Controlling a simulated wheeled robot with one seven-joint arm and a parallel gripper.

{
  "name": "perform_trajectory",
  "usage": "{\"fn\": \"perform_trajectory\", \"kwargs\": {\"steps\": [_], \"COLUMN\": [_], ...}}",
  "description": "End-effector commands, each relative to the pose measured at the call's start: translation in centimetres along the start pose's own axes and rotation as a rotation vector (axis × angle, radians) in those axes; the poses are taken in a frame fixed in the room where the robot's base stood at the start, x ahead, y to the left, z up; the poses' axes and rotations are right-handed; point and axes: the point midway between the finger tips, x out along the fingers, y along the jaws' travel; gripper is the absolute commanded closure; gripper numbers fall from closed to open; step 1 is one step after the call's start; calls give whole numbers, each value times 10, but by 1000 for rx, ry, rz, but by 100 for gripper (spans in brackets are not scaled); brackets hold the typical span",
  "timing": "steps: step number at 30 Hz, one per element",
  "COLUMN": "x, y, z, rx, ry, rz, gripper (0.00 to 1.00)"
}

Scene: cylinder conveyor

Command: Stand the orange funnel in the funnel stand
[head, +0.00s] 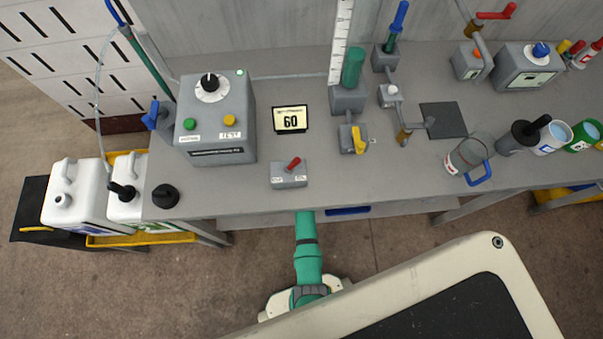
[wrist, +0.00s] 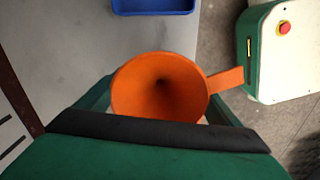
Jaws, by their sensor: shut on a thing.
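The orange funnel (wrist: 160,88) is in the wrist view, its wide mouth facing the camera and its tab handle (wrist: 226,79) pointing right. My gripper (wrist: 160,104) is shut on it, with a green finger on each side. The funnel's spout and the exact contact are hidden below the cone. In the head view my green arm reaches down past the bench's front edge, and neither the gripper nor the funnel shows there. I cannot pick out the funnel stand for sure in either view.
White canisters (head: 76,191) stand at left. A blue tray (wrist: 153,5) shows in the wrist view. The front middle of the bench is clear.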

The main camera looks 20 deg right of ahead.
Motion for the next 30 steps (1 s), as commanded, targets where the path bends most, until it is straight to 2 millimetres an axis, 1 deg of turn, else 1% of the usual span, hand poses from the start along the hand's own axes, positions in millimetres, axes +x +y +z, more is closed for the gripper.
{"fn": "perform_trajectory", "kwargs": {"steps": [30], "x": [39], "y": [0], "z": [0], "rx": [-1], "ry": [0], "rz": [0], "gripper": [38]}}
